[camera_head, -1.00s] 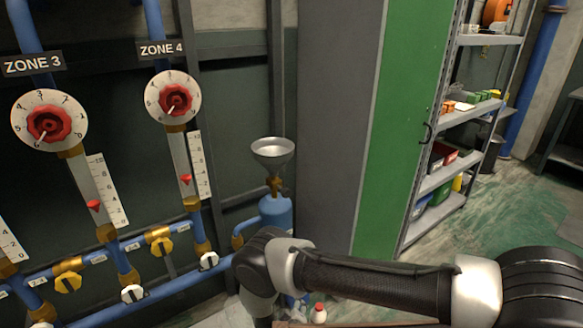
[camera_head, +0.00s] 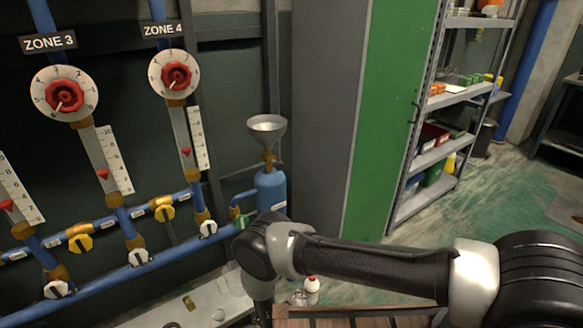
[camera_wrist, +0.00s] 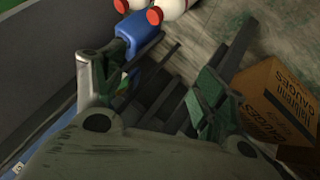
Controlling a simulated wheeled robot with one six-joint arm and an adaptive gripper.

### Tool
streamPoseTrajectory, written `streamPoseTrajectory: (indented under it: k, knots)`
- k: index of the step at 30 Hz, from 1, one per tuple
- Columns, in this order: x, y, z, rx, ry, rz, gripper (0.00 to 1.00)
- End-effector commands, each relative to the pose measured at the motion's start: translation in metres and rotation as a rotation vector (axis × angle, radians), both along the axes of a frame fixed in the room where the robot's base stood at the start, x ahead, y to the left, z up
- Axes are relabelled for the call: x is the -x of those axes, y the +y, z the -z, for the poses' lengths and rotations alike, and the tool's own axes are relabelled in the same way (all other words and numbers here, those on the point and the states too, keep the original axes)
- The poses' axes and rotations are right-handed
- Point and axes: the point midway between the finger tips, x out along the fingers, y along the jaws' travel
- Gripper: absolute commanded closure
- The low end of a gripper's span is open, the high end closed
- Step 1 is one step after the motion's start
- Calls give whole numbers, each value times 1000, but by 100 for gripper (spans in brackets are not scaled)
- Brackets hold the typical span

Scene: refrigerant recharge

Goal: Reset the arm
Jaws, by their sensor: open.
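My arm (camera_head: 375,268) stretches across the lower right of the head view, with its wrist end bent down at the lower middle. The gripper itself is out of sight there. In the wrist view my gripper (camera_wrist: 160,82) is open, its two fingers spread wide with nothing visible held between them. Dark slats show beyond and between the fingers. A blue object (camera_wrist: 137,30) lies just past the left finger, and I cannot tell whether they touch.
White bottles with red caps (camera_wrist: 170,8) are at the wrist view's top; one bottle (camera_head: 312,291) shows below my arm. A cardboard box (camera_wrist: 278,105) is right of the gripper. The valve pipes (camera_head: 130,270), blue funnel tank (camera_head: 270,190), green cabinet (camera_head: 385,120) and shelves (camera_head: 440,150) stand around.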

Motion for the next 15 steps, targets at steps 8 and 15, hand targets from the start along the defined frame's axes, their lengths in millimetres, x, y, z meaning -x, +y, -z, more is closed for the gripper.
streamPoseTrajectory:
  k: [8, 15]
  knots:
    - [56, -28, 34, 37, 261, 16, 28]
    - [105, -28, 6, 74, 576, 50, 28]
